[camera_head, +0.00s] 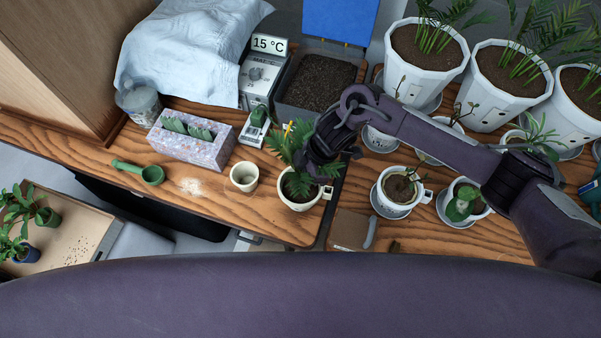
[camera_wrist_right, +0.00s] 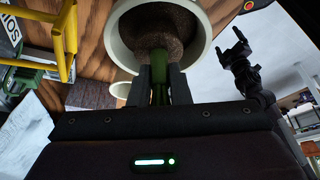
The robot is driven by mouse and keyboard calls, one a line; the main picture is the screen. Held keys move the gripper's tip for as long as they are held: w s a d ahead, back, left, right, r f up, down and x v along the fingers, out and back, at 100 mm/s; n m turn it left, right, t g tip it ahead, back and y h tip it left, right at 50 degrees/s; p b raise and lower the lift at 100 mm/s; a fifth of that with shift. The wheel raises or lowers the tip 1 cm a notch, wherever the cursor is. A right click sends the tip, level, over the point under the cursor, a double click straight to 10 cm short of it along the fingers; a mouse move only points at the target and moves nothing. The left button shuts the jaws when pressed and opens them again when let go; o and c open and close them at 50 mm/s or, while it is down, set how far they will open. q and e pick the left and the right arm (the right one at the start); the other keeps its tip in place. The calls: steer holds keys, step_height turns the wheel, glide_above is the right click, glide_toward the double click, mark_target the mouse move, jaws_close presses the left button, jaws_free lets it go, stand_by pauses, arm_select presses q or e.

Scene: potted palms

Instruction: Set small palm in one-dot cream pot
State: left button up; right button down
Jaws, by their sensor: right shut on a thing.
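The small palm (camera_head: 281,147) has its green fronds around my right gripper (camera_head: 313,168). In the right wrist view, my right gripper (camera_wrist_right: 160,85) is shut on the palm's green stem (camera_wrist_right: 159,68). The brown root ball (camera_wrist_right: 165,28) shows within the rim of a cream pot (camera_wrist_right: 121,35); I cannot tell whether it rests on the bottom. In the head view, this cream pot (camera_head: 300,204) stands upright near the table's front edge, with a handle at its right. No dot marking is readable on it.
A smaller cream pot (camera_head: 243,178) stands just left. A green scoop (camera_head: 150,174), a patterned box (camera_head: 190,138) and a soil bin (camera_head: 318,82) lie around. Potted plants on saucers (camera_head: 388,208) stand to the right, with large white pots (camera_head: 428,62) behind.

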steer(key=shift+f+b, duration=0.75)
steer(key=shift+f, duration=0.4)
steer(key=c, duration=1.3)
jaws_free()
steer(key=shift+o, duration=0.5)
steer(key=o, duration=0.4)
